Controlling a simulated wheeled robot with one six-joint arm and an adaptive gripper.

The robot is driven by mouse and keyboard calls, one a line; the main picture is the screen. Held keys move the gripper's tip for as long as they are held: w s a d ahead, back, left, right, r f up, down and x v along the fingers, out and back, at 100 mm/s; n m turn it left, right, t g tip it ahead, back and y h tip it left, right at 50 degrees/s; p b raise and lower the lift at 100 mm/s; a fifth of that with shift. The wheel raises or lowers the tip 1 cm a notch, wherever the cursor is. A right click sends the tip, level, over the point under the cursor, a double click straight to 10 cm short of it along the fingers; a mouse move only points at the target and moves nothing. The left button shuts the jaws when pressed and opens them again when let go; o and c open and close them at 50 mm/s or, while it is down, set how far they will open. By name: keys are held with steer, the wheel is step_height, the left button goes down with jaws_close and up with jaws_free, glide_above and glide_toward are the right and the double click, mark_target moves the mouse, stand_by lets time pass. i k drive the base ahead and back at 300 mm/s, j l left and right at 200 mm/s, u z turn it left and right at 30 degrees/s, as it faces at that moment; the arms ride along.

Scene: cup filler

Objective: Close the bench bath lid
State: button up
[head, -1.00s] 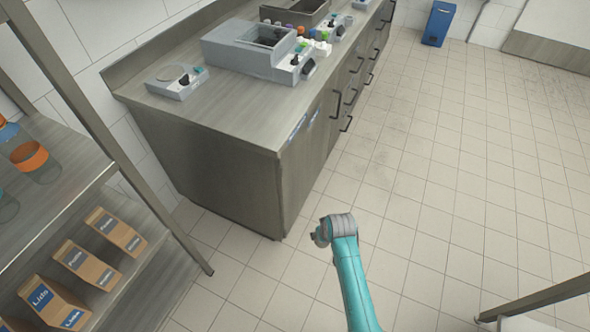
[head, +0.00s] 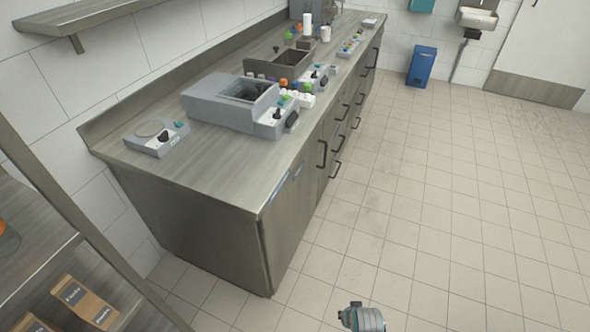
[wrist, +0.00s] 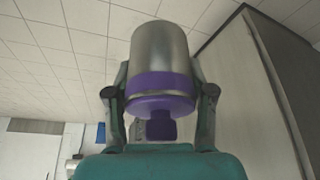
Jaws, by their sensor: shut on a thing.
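In the wrist view my gripper (wrist: 160,92) is shut on a silver metal cylinder with a purple band and a purple narrower end (wrist: 160,55). One finger shows on each side of it. In the head view a grey bench unit (head: 232,103) with a dark open well on top stands on the bench. Behind it is a dark open metal basin (head: 279,72). I cannot tell for sure which is the bath, and no lid shows clearly. The end of my arm shows at the bottom edge of the head view, over the floor and away from the bench.
The steel bench (head: 215,182) has a small scale-like device (head: 157,137) at its near end. Several coloured caps and small white items sit beside the units. A rack with boxes (head: 78,303) stands at lower left. A blue bin (head: 421,66) stands far off. The floor at right is clear.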

mark_target(268, 53)
steer(key=i+l, duration=0.15)
steer(key=i, duration=0.25)
steer(key=i+l, duration=0.15)
steer(key=i, duration=0.2)
steer(key=i+l, duration=0.15)
steer(key=i, duration=0.25)
steer(key=i+l, duration=0.3)
steer(key=i, duration=0.2)
steer(key=i+l, duration=0.35)
steer(key=i, duration=0.2)
steer(key=i+l+u, duration=0.1)
steer(key=i+l, duration=0.2)
steer(key=i, duration=0.2)
steer(key=i+l, duration=0.4)
steer(key=i, duration=0.15)
steer(key=i+l+u, duration=0.15)
steer(key=i+l, duration=0.2)
steer(key=i+l+u, duration=0.1)
steer(key=i+l, duration=0.2)
steer(key=l, duration=0.2)
steer(key=l+u, duration=0.3)
steer(key=l, duration=0.15)
steer(key=k+l+u, duration=0.3)
steer(key=l+u, duration=0.3)
steer(key=l, duration=0.15)
steer(key=k+l+u, duration=0.3)
steer(key=i+l, duration=0.05)
